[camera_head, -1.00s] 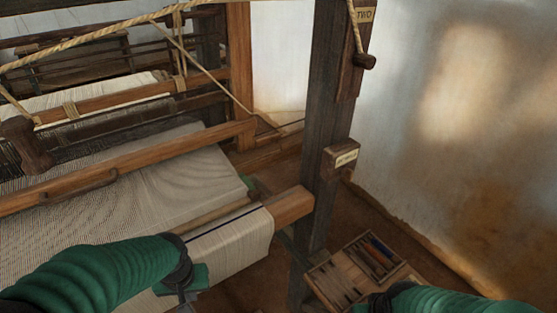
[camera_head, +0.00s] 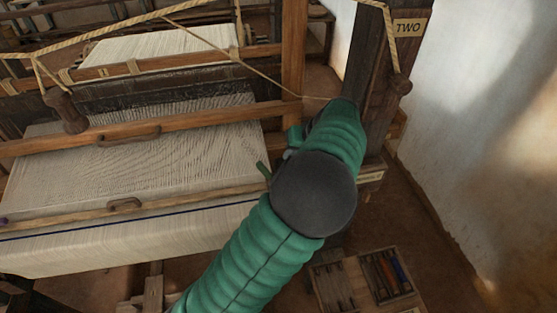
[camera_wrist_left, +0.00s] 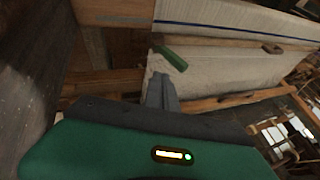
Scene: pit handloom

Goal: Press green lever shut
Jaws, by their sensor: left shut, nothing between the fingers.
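The green lever (camera_head: 263,170) is a short bar at the right end of the cloth beam, beside the dark post. In the left wrist view the green lever (camera_wrist_left: 171,58) lies tilted in front of the cream cloth. My left gripper (camera_wrist_left: 160,78) is shut and empty, its grey fingertips just short of the lever, apparently with a small gap. In the head view my left gripper (camera_head: 287,155) shows only in part, just right of the lever. My bent arm hides most of it and the beam end. My right gripper is out of view.
The cream cloth (camera_head: 130,175) fills the left side under wooden bars. The dark post (camera_head: 373,60) carries a "TWO" sign (camera_head: 410,28) and a rope peg (camera_head: 400,84). A compartmented wooden box (camera_head: 335,285) stands on the floor, lower right. A plaster wall is at right.

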